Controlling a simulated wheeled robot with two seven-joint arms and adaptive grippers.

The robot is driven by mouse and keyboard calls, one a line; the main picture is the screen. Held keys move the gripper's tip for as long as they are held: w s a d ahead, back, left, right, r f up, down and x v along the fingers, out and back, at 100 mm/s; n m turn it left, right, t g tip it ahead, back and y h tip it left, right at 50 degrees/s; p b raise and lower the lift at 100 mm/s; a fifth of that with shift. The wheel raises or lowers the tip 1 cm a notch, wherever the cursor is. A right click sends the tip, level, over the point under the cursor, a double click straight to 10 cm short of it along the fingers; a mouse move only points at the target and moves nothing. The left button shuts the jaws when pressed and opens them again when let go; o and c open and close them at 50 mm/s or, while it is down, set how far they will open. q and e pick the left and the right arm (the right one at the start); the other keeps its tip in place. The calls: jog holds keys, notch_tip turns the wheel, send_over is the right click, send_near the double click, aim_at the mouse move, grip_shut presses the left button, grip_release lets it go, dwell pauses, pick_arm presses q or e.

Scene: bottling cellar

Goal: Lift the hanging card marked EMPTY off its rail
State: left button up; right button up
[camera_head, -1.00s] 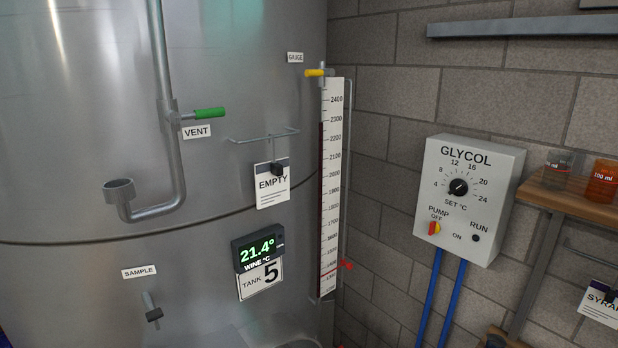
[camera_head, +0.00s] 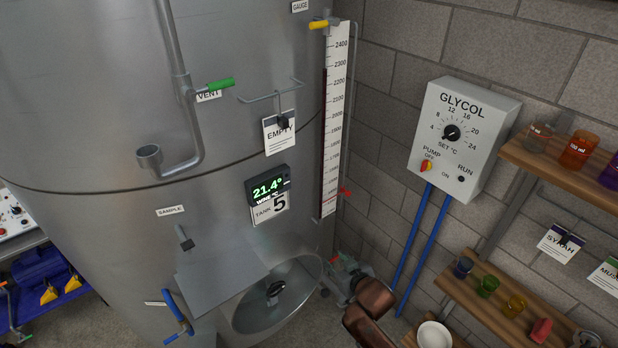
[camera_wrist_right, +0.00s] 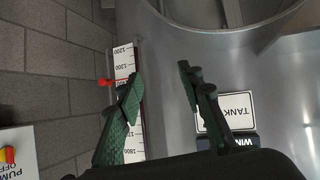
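The white card marked EMPTY (camera_head: 280,137) hangs from the thin metal rail (camera_head: 270,92) on the tank front in the head view. A dark clip or knob (camera_head: 283,122) covers part of its top. The card does not show in the right wrist view. My right gripper (camera_head: 343,272) is low and to the right of the card, near the foot of the level gauge, well apart from the card. In the right wrist view its green fingers (camera_wrist_right: 160,80) are spread with nothing between them. My left gripper is not in view.
A green-handled vent valve (camera_head: 221,85) and a bent pipe (camera_head: 186,120) stand left of the rail. The temperature display (camera_head: 268,185) and TANK 5 card (camera_head: 270,210) are below. The gauge (camera_head: 334,120), glycol box (camera_head: 466,135) and wooden shelves (camera_head: 575,170) are to the right.

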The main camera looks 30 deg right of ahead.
jog(key=w+r+t, duration=0.3)
jog(key=w+r, duration=0.1)
jog(key=r, duration=0.6)
jog(key=w+r+t, duration=0.3)
jog(key=w+r, duration=0.2)
jog(key=r, duration=0.5)
jog(key=n+t+y, duration=0.2)
jog(key=t+y, duration=0.2)
send_near(287, 126)
jog(key=shift+x, duration=2.95)
jog(key=shift+p+x, duration=0.7)
jog(key=shift+x, duration=1.2)
jog(key=shift+w+r, duration=0.2)
jog(key=shift+w, duration=0.05)
jog(key=shift+w+a+r+p, duration=0.1)
jog(key=shift+w+p, duration=0.2)
jog(key=shift+p, duration=0.05)
